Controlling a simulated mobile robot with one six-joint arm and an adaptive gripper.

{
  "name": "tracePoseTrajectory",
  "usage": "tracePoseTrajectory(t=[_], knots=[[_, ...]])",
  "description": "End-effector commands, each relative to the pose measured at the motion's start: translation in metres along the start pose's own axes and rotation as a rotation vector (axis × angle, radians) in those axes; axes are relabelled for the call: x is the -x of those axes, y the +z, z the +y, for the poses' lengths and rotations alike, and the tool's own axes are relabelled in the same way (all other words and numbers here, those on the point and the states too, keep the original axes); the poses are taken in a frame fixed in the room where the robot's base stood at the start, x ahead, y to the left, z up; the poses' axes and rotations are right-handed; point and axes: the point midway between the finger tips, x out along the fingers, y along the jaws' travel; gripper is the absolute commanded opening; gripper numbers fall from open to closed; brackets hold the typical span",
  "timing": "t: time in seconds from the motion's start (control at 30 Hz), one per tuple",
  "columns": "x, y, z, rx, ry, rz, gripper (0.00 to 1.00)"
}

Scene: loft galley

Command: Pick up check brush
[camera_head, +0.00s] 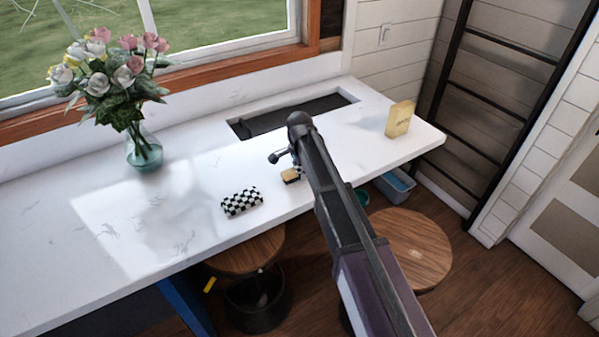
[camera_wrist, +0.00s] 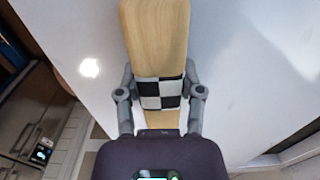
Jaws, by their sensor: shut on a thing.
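The check brush (camera_wrist: 155,40) is a pale wooden block with a black-and-white checked band. In the wrist view it lies between the two fingers of my gripper (camera_wrist: 160,88), which is shut on it at the band. In the head view only a small part of the brush (camera_head: 290,176) shows beside my gripper (camera_head: 290,164), near the counter's front edge. My arm hides the rest. I cannot tell whether the brush touches the white counter (camera_head: 150,255).
A black-and-white checked block (camera_head: 242,201) lies on the counter left of my gripper. A vase of flowers (camera_head: 145,150) stands farther left, and a yellow box (camera_head: 399,119) stands at the right. A dark recess (camera_head: 290,115) lies behind. Stools (camera_head: 410,245) stand below the front edge.

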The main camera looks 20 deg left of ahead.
Motion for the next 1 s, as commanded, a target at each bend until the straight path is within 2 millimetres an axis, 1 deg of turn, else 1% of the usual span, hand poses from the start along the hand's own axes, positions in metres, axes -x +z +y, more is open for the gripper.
tracePoseTrajectory(t=[0.27, 0.47, 0.67, 0.87, 0.9, 1.0], knots=[[0.001, 0.0, 0.0, 0.0, 0.0, 0.0, 0.0], [0.007, 0.0, 0.0, 0.0, 0.0, 0.0, 0.0], [0.021, 0.0, 0.0, 0.0, 0.0, 0.0, 0.0], [0.039, 0.0, 0.0, 0.0, 0.0, 0.0, 0.0], [0.04, 0.002, 0.005, 0.0, 0.0, 0.0, 0.0], [0.039, 0.011, 0.032, 0.0, 0.0, 0.0, 0.0]])
